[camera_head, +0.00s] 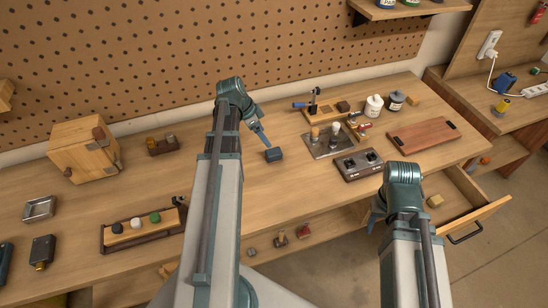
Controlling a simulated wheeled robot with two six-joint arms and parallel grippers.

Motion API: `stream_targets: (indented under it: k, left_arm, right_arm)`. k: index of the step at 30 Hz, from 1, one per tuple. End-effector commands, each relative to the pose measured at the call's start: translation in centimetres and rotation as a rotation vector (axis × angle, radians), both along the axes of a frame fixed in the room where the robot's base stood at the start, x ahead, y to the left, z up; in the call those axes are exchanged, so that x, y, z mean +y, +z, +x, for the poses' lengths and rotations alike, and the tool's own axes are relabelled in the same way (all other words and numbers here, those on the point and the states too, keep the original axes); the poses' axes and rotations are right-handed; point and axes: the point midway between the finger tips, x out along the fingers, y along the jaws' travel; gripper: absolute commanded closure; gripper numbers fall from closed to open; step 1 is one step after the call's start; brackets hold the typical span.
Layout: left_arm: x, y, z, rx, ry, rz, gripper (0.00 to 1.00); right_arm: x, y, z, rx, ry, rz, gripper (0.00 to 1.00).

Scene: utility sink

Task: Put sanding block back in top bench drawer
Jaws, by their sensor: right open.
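A small dark blue-grey block (274,155), which may be the sanding block, is on or just above the middle of the bench. My left gripper (265,138) points down at it, with its tip touching or nearly touching the block; its fingers are too small to tell if they grip it. A drawer (490,209) at the bench's right end is pulled open, with a black handle on its front.
A wooden box (85,150) and a tray with several knobs (143,231) stand at left. A cutting board (423,137), a dark two-knob unit (359,164) and bottles are at right. Several small items sit on a lower shelf. A pegboard rises behind.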

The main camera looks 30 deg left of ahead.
Motion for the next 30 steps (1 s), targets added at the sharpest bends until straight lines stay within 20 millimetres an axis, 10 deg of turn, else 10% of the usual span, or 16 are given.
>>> stream_targets:
  k: [12, 30]
  left_arm:
    - [-1.4, -6.2, 1.8, 0.000, -0.001, 0.000, 0.12]
    - [-1.9, -9.3, 2.5, 0.000, -0.001, 0.000, 0.12]
  right_arm:
    - [0.0, -6.2, 0.0, 0.000, -0.001, 0.000, 0.50]
    - [0.0, -9.3, 0.0, 0.000, -0.001, 0.000, 0.50]
